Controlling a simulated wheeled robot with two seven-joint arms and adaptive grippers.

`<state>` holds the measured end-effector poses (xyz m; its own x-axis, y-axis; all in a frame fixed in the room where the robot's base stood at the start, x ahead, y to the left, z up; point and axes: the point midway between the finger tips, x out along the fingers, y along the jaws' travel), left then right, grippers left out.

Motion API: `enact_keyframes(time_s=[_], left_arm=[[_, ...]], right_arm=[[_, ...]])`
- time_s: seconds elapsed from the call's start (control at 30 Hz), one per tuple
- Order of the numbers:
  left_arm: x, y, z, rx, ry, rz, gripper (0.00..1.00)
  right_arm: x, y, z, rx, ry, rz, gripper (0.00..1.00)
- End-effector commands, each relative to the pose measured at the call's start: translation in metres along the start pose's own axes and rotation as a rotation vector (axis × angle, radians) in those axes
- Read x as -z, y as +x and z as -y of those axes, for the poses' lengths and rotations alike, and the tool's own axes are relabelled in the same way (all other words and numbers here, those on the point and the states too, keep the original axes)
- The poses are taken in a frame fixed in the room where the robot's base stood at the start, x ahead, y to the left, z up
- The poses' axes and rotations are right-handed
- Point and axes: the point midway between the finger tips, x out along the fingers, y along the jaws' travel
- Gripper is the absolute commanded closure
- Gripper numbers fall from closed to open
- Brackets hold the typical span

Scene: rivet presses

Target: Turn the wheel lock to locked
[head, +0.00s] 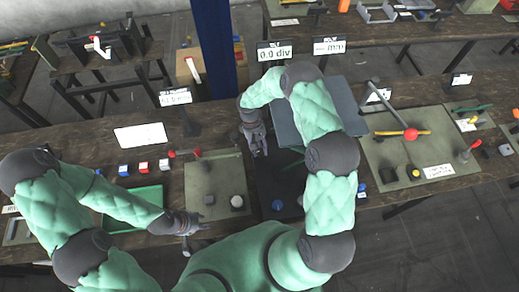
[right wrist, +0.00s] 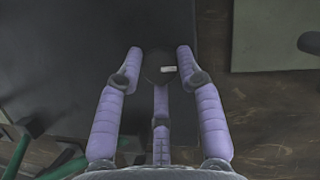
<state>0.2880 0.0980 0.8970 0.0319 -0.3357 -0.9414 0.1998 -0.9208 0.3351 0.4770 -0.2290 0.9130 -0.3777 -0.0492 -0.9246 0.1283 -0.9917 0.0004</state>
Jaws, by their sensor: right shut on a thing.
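A dark round knob (right wrist: 158,66) with a short white mark shows in the right wrist view, on a dark flat surface (right wrist: 70,60). I take it for the wheel lock. My right gripper (right wrist: 159,58) has its fingers around this knob and is shut on it. In the head view my right gripper (head: 258,150) points down at the dark unit (head: 275,180) in the middle of the bench, and the knob cannot be made out there. My left gripper (head: 200,224) hangs over the front bench edge, away from the knob; its finger opening is unclear.
A display reading "0.0 div" (head: 275,53) stands behind my right gripper. A grey-green plate (head: 216,183) with small knobs and a green tray (head: 145,205) lie left. A board with a red-and-yellow lever (head: 408,134) lies right.

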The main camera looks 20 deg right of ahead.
Motion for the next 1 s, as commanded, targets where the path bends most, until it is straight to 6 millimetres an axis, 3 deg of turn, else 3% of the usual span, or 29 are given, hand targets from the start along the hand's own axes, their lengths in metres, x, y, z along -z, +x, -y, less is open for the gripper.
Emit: enact_keyframes(time_s=[0.37, 0.4, 0.47, 0.83, 1.0], left_arm=[[0.000, 0.000, 0.000, 0.000, 0.000, 0.000, 0.60], [0.000, 0.000, 0.000, 0.000, 0.000, 0.000, 0.60], [0.000, 0.000, 0.000, 0.000, 0.000, 0.000, 0.60], [0.000, 0.000, 0.000, 0.000, 0.000, 0.000, 0.60], [0.000, 0.000, 0.000, 0.000, 0.000, 0.000, 0.60]], right_arm=[[-0.006, 0.005, 0.003, 0.006, 0.003, 0.021, 0.96], [-0.006, 0.005, 0.003, 0.006, 0.002, 0.021, 0.57], [-0.006, 0.005, 0.003, 0.006, 0.002, 0.020, 0.42], [-0.002, -0.001, 0.001, 0.003, 0.003, 0.007, 0.42], [-0.001, -0.020, 0.001, 0.002, 0.004, 0.004, 0.42]])
